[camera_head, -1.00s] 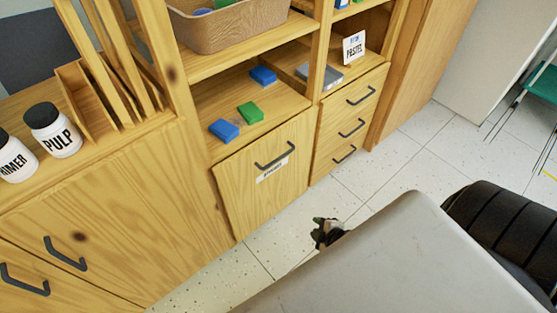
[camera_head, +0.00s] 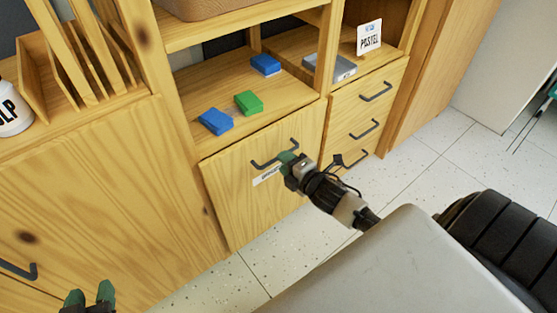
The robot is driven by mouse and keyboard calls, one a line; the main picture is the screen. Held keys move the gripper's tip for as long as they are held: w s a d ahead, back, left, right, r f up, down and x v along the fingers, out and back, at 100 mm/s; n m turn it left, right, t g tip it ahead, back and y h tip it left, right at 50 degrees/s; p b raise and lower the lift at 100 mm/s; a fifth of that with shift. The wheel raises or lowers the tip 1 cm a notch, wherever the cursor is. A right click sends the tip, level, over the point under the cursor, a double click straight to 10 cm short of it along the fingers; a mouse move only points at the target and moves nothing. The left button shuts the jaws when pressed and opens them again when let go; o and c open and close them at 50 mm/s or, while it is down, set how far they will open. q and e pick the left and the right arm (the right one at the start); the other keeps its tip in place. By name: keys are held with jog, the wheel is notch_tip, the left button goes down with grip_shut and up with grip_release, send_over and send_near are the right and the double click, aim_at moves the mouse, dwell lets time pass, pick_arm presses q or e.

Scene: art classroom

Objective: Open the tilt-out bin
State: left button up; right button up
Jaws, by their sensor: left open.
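The tilt-out bin has a wooden front panel (camera_head: 235,200) with a dark bar handle (camera_head: 268,162) and a white label, partly covered, below it. The panel looks shut, roughly flush with the cabinet. My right gripper (camera_head: 287,158), with green fingertips, is at the right part of the handle and overlaps it in the picture. I cannot tell whether its fingers are around the bar or only in front of it. My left gripper (camera_head: 90,296) is at the bottom left edge, open and empty, with two green fingertips apart, in front of the left cabinet door.
Blue blocks (camera_head: 215,121) and a green block (camera_head: 248,102) lie on the shelf above the bin. Drawers (camera_head: 365,105) with dark handles stand to the right. A left cabinet door (camera_head: 100,190) is shut. Speckled floor (camera_head: 270,250) is free before the bin.

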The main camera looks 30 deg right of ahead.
aim_at(251, 165)
pick_arm(q)
jog(key=shift+w+d+r+t+h+b, duration=0.15)
jog(key=shift+w+r+t, duration=0.1)
jog(key=shift+r+t, duration=0.25)
jog(key=shift+w+d+r+t+h+b, duration=0.1)
jog(key=shift+w+d+r+t+h, duration=0.1)
jog(key=shift+r+t, duration=0.35)
jog(key=shift+w+d+r+t+h+b, duration=0.15)
jog(key=shift+w+r+t, duration=0.1)
jog(key=shift+r+t, duration=0.25)
pick_arm(e)
jog(key=shift+x, duration=1.85)
grip_shut()
